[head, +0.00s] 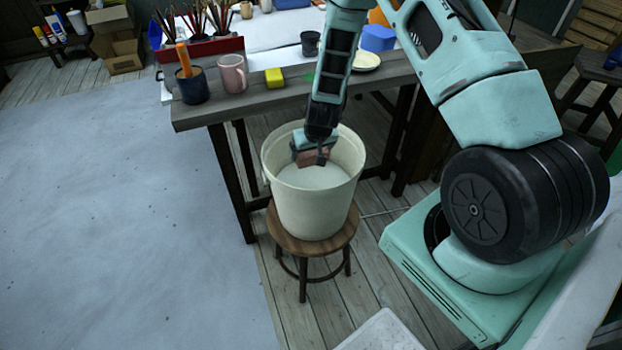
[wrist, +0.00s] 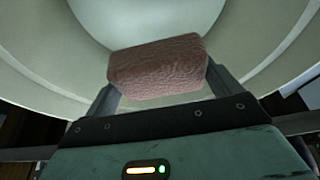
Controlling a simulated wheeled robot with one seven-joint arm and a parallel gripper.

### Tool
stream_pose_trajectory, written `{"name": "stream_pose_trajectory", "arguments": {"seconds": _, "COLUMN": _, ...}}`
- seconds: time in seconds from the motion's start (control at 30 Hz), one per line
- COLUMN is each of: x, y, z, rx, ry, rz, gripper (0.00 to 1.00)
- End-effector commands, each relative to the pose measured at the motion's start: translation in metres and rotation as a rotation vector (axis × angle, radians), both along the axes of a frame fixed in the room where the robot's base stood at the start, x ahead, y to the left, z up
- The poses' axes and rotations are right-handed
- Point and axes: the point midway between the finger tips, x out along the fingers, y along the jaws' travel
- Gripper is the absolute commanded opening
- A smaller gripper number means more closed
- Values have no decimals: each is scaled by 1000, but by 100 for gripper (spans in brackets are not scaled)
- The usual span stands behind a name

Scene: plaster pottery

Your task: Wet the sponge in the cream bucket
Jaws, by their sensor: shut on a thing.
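The cream bucket (head: 312,205) stands upright on a round wooden stool and holds a pale, whitish liquid (head: 314,176). My gripper (head: 312,158) reaches down inside the bucket's rim. It is shut on a reddish-brown sponge (head: 306,157), which sits between the two fingers in the wrist view (wrist: 157,68). The sponge is above or close to the liquid's surface; I cannot tell whether it touches it. The bucket's inner wall (wrist: 55,60) curves around the sponge in the wrist view. My gripper partly hides the sponge in the head view.
The wooden stool (head: 290,243) is under the bucket. The floor at left is clear.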

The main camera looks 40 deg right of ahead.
Motion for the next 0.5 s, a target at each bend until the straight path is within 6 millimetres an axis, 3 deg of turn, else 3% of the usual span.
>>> {"name": "stream_pose_trajectory", "arguments": {"seconds": 0.5, "x": 0, "y": 1, "z": 43, "rx": 1, "ry": 0, "rz": 1, "gripper": 72}}
